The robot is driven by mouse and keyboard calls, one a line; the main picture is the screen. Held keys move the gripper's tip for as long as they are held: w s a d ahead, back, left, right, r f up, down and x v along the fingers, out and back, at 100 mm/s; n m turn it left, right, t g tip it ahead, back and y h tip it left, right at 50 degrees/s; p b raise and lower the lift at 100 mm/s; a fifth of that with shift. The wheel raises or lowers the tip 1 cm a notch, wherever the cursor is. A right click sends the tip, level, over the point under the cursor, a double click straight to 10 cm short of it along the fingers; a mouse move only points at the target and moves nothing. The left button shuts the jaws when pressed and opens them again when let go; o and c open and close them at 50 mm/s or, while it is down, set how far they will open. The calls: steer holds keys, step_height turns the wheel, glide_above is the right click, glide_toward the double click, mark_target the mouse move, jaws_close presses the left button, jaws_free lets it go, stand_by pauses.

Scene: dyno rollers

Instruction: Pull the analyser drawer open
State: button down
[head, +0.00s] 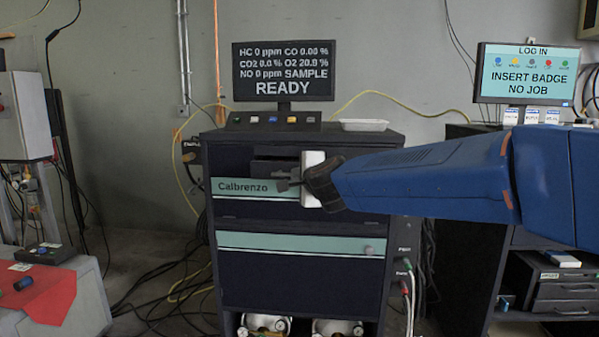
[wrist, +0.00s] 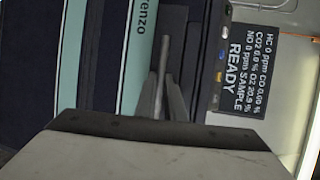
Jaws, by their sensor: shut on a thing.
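The analyser is a dark cabinet (head: 300,285) with teal bands and a "Calbrenzo" label, in the middle of the head view. The small dark drawer (head: 272,153) is in its upper front, beside the label. My gripper (head: 286,181) is at this drawer, reaching in from the right. In the wrist view my gripper (wrist: 164,98) is shut on a thin grey bar, the drawer handle (wrist: 165,58). My wrist covers part of the drawer's right side in the head view. I cannot tell how far the drawer stands out.
A screen (head: 283,72) reading READY stands on the cabinet, with a white tray (head: 363,125) beside it. A login screen (head: 528,75) is at the right. Cables (head: 180,255) lie on the floor left of the cabinet. A bench with a red cloth (head: 48,298) is at far left.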

steer(key=s, duration=1.1)
steer(key=shift+s+a, duration=0.2)
steer(key=shift+s, duration=0.15)
steer(key=c, duration=1.8)
jaws_free()
steer(key=shift+c, duration=0.2)
steer(key=v, duration=1.7)
steer(key=shift+s, duration=0.2)
steer(key=shift+d, duration=0.1)
